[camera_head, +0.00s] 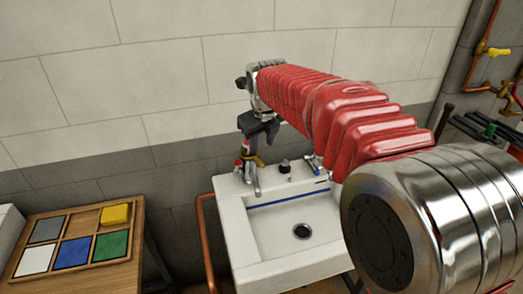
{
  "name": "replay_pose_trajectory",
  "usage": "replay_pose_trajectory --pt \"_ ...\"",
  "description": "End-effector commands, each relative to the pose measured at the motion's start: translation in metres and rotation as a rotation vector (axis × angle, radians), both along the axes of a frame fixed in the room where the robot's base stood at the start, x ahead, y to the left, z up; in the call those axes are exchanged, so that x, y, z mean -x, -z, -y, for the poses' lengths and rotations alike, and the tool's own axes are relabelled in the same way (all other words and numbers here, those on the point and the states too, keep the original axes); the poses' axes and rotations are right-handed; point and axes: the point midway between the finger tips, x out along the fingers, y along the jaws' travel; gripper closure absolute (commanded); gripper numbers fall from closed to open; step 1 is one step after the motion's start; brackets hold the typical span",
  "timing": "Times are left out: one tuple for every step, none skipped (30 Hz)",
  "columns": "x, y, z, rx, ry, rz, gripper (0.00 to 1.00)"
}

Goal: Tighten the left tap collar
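The left tap (254,180) stands at the back left corner of the white sink (238,245). A brass-yellow ring, which looks like its collar (257,161), shows low on the tap. My gripper (256,150) points down at this tap from above, with its dark fingers close to the collar. The parts overlap and are small, so I cannot tell whether the fingers touch the collar or are shut on it. A second tap (317,163) at the right is partly hidden behind my red-sleeved arm.
A dark knob (285,166) stands between the taps. A copper pipe (204,235) runs down left of the sink. A wooden table (125,275) at the left holds coloured squares and a yellow block (115,215). Pipes with a yellow valve handle (495,51) and dark tools are at the right.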

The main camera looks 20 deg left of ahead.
Motion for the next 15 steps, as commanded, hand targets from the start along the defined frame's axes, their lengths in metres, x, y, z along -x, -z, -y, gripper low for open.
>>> replay_pose_trajectory --pt "0.002 -0.006 0.001 -0.001 0.0 0.001 0.66" --pt "0.003 -0.008 0.002 -0.001 0.0 0.001 0.66" --pt "0.005 -0.011 0.003 0.0 0.0 0.0 0.66" --pt "0.005 -0.013 0.003 0.0 0.0 0.0 0.66" --pt "0.006 -0.014 0.003 0.0 0.0 0.0 0.66" --pt "0.006 -0.015 0.004 0.0 0.0 0.0 0.66" --pt "0.007 -0.016 0.004 0.0 0.0 0.0 0.66" --pt "0.007 -0.016 0.004 0.0 0.0 0.0 0.66" --pt "0.007 -0.016 0.004 0.001 0.0 -0.001 0.66" --pt "0.007 -0.016 0.004 0.001 0.0 -0.001 0.66" --pt "0.007 -0.016 0.004 0.001 0.0 -0.001 0.66" --pt "0.007 -0.016 0.004 0.0 0.001 -0.001 0.66" --pt "0.006 -0.016 0.004 0.0 0.001 -0.001 0.66" --pt "0.006 -0.016 0.004 0.0 0.001 -0.001 0.66" --pt "0.006 -0.016 0.004 0.0 0.001 -0.001 0.68"
